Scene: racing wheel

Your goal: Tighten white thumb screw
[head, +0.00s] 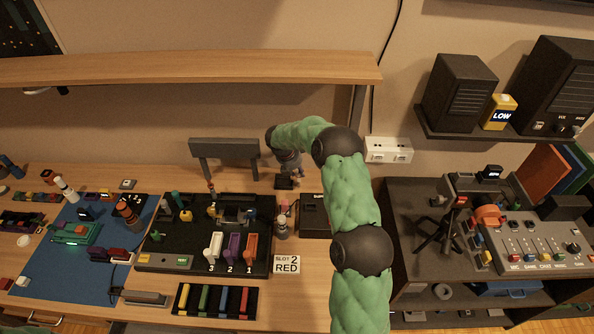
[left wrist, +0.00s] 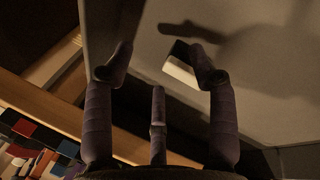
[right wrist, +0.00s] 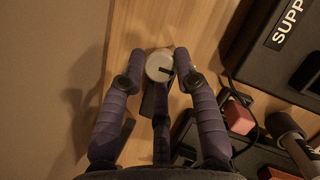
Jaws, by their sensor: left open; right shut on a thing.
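The white thumb screw (right wrist: 160,65) shows in the right wrist view as a pale round knob with a dark mark. It sits between the fingertips of my right gripper (right wrist: 157,72), which is shut on it. In the head view my right gripper (head: 287,170) points down at the back of the bench, right of the dark raised panel; the screw is hidden there. My left gripper (left wrist: 160,58) is open, with its fingers spread wide in the left wrist view. It is outside the head view. A white block (left wrist: 180,65) shows beyond its fingers, apparently not held.
A black board (head: 190,262) with coloured levers and a black box (head: 314,215) stand near my right arm. A wooden shelf (head: 190,68) spans above. A dark cabinet with mixer controls (head: 540,245) stands right.

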